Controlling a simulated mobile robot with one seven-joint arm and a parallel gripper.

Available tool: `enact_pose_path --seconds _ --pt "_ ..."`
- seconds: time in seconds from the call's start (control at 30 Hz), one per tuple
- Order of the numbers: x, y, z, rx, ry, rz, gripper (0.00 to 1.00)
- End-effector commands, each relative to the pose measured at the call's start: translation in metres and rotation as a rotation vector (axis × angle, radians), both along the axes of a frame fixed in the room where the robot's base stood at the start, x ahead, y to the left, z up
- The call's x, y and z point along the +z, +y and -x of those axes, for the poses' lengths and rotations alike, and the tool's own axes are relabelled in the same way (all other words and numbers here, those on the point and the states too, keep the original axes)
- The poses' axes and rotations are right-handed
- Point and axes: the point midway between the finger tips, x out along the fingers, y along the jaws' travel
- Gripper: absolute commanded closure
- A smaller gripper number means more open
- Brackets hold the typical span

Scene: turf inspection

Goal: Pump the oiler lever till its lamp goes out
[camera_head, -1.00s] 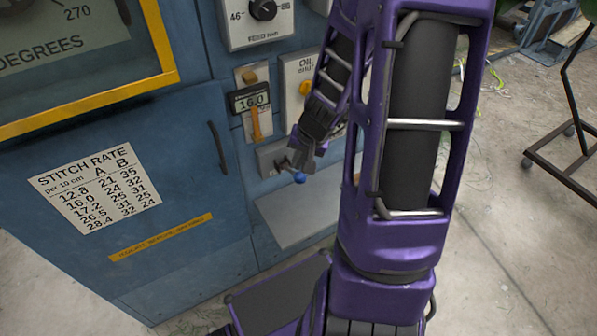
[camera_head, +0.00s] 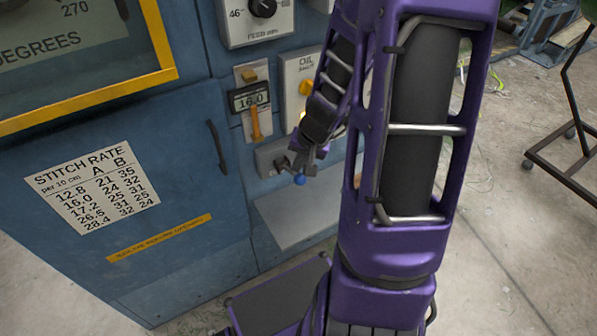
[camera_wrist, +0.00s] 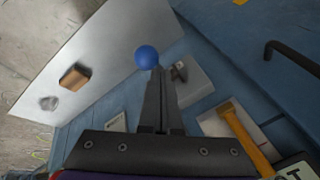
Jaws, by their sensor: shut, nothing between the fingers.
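The oiler lever with its blue ball knob (camera_head: 299,180) sticks out from a small grey box (camera_head: 268,158) low on the blue machine. The blue knob also shows in the wrist view (camera_wrist: 147,57). My gripper (camera_head: 302,167) is shut and empty. Its fingertips (camera_wrist: 156,72) are right by the knob; I cannot tell whether they touch it. Above is the white OIL panel (camera_head: 297,66) with an amber round part (camera_head: 306,87); I cannot tell whether this is the lamp or whether it is lit. My arm hides the panel's right side.
Left of the OIL panel is a 16.0 display (camera_head: 249,97) with an orange lever (camera_head: 256,124). A black door handle (camera_head: 217,146) is to the left.

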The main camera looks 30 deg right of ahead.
Motion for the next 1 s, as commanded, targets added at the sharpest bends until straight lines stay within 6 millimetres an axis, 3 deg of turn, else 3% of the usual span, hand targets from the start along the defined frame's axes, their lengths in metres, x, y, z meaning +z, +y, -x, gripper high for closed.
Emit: enact_pose_path --seconds 1.0 --pt "-0.0096 -0.0003 0.0042 0.0 0.0 0.0 1.0"
